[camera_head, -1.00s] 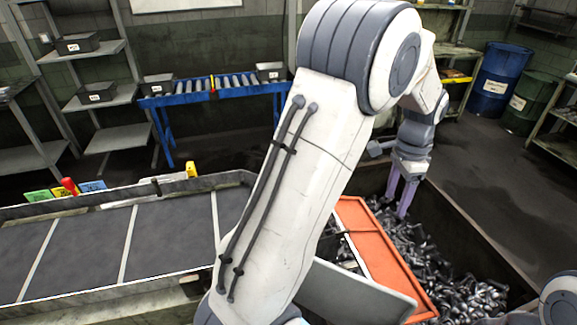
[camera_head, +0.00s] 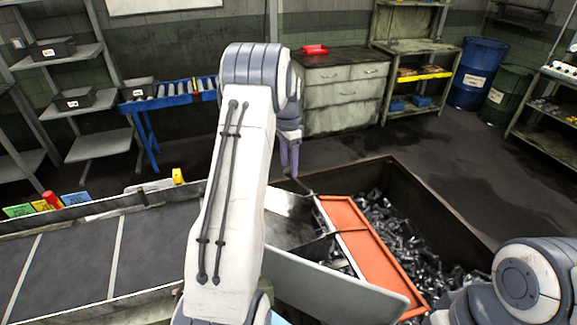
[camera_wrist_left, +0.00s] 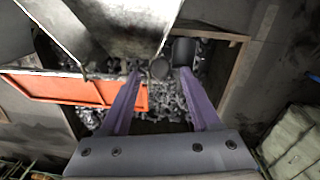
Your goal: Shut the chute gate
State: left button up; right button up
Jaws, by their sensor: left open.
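The chute (camera_head: 290,215) is a grey metal trough at the end of the conveyor. An orange panel (camera_head: 365,255) lies along its outlet side, over the bin of bolts; which part is the gate, I cannot tell for sure. It also shows in the left wrist view (camera_wrist_left: 60,88). A dark cylindrical handle (camera_wrist_left: 183,52) is close to my left gripper's right fingertip there. My left gripper (camera_head: 289,172) points down at the chute's far edge, its purple fingers apart and empty in the left wrist view (camera_wrist_left: 160,74). Whether it touches the handle, I cannot tell. My right gripper is out of view.
A dark bin (camera_head: 440,195) full of bolts (camera_head: 400,235) stands right of the orange panel. The conveyor (camera_head: 75,265) runs to the left. A drawer cabinet (camera_head: 345,90) and a blue roller stand (camera_head: 170,100) are behind. The floor beyond the bin is clear.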

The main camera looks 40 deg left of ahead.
pick_arm(q)
jog(key=shift+f, duration=1.25)
grip_shut()
dwell(0.5)
